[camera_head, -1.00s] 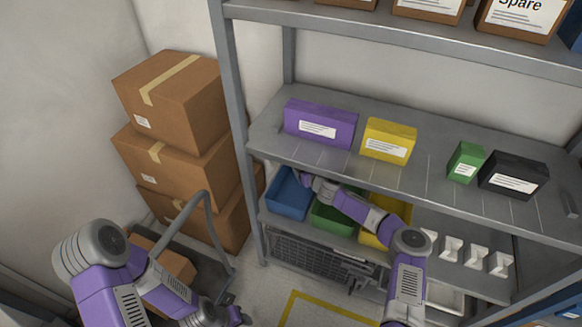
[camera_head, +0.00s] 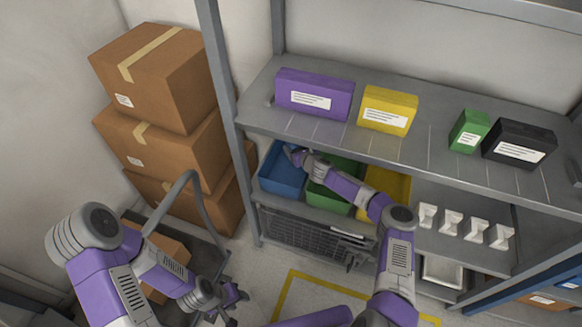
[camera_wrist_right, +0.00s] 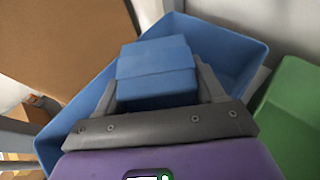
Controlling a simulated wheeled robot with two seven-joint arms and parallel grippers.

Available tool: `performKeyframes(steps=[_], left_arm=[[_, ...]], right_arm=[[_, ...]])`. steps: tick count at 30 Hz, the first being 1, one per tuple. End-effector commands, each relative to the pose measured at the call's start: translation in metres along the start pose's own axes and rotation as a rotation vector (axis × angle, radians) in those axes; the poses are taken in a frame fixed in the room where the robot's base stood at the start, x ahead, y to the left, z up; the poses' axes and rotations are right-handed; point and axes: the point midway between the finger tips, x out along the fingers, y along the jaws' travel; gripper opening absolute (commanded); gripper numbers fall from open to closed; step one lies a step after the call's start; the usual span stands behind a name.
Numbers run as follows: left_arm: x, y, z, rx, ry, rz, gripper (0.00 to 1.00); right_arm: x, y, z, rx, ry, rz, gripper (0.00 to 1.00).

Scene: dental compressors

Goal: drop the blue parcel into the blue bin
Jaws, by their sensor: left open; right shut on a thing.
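The blue bin (camera_head: 283,170) stands at the left end of the lower shelf, beside the green bin. In the right wrist view the blue parcel (camera_wrist_right: 156,72) is between the fingers of my right gripper (camera_wrist_right: 158,88), which is shut on it. The parcel is over the blue bin (camera_wrist_right: 228,42), whose walls show around it; its height above the bin floor is hard to tell. In the head view my right gripper (camera_head: 291,152) is at the blue bin, and the parcel is not clearly visible there. My left gripper (camera_head: 232,298) is open and low, near the cart.
A green bin (camera_head: 325,197) and a yellow bin (camera_head: 388,182) stand to the right. The shelf above holds purple (camera_head: 314,95), yellow (camera_head: 388,110), green and black boxes. Stacked cartons (camera_head: 160,75) stand left of the grey shelf post (camera_head: 222,90).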

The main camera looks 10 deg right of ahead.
Motion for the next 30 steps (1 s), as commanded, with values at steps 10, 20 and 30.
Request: performKeyframes(steps=[10, 20, 30], left_arm=[[-0.001, 0.001, 0.000, 0.000, 0.000, 0.000, 0.43], [-0.002, 0.001, 0.000, 0.000, 0.000, 0.000, 0.43], [-0.017, 0.006, 0.001, 0.000, 0.000, 0.000, 0.43]], right_arm=[[0.000, 0.000, 0.002, 0.000, -0.001, 0.000, 0.97], [-0.002, 0.000, 0.001, 0.000, 0.001, 0.000, 0.98], [-0.039, -0.001, 0.003, 0.001, 0.000, 0.000, 0.98]])
